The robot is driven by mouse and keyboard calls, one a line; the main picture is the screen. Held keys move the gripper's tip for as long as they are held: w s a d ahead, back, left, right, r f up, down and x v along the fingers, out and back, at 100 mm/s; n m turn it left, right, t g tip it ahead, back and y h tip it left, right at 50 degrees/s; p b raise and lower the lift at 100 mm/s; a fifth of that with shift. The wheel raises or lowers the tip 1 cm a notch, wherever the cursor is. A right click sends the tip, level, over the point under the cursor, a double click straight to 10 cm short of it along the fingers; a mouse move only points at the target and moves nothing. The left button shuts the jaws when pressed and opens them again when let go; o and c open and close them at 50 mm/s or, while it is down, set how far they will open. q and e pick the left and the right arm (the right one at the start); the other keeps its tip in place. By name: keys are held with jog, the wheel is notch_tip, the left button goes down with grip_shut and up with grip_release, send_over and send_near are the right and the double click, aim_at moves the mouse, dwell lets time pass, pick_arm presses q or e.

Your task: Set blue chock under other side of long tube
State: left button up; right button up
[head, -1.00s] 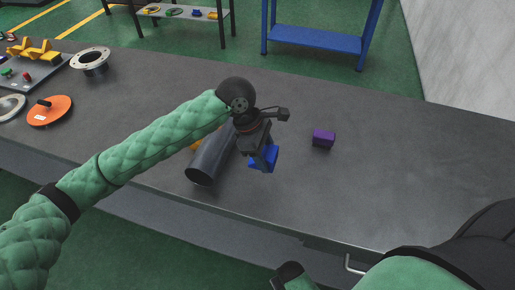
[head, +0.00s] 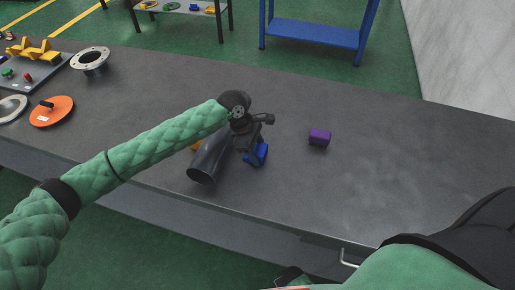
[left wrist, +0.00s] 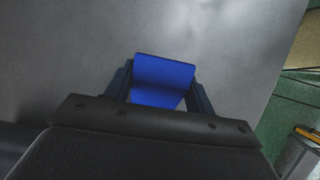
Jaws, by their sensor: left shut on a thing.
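The blue chock (head: 262,153) is held in my left gripper (head: 255,150), just to the right of the long tube. In the left wrist view the blue chock (left wrist: 163,78) sits between the two fingers of the left gripper (left wrist: 160,88), which are shut on it. The chock is low, at or close to the table top; I cannot tell if it touches. The long dark tube (head: 204,165) lies on the table with its open end toward the front edge, partly hidden by my left arm. A yellow piece (head: 196,146) shows at the tube's left side, mostly hidden.
A purple block (head: 319,137) stands to the right of the chock. A flanged cylinder (head: 90,59), an orange disc (head: 52,111) and a grey tray (head: 37,82) with yellow parts are at the left. The right of the table (head: 410,160) is clear.

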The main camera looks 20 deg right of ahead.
pick_arm(q)
jog(key=shift+f, duration=0.1)
pick_arm(e)
jog(key=shift+f, duration=0.1)
pick_arm(q)
jog(key=o, duration=1.2)
pick_arm(e)
jog(key=shift+d, duration=0.1)
jog(key=shift+f, duration=0.1)
pick_arm(q)
jog(key=shift+b+v, duration=1.9)
jog(key=shift+v, duration=4.1)
pick_arm(e)
notch_tip(320, 180, up, 10)
jog(key=w+a, duration=0.2)
jog(key=shift+a+f+g, duration=0.15)
jog(key=shift+a+g, duration=0.15)
pick_arm(q)
jog(key=shift+f, duration=0.1)
pick_arm(e)
jog(key=shift+s, duration=0.1)
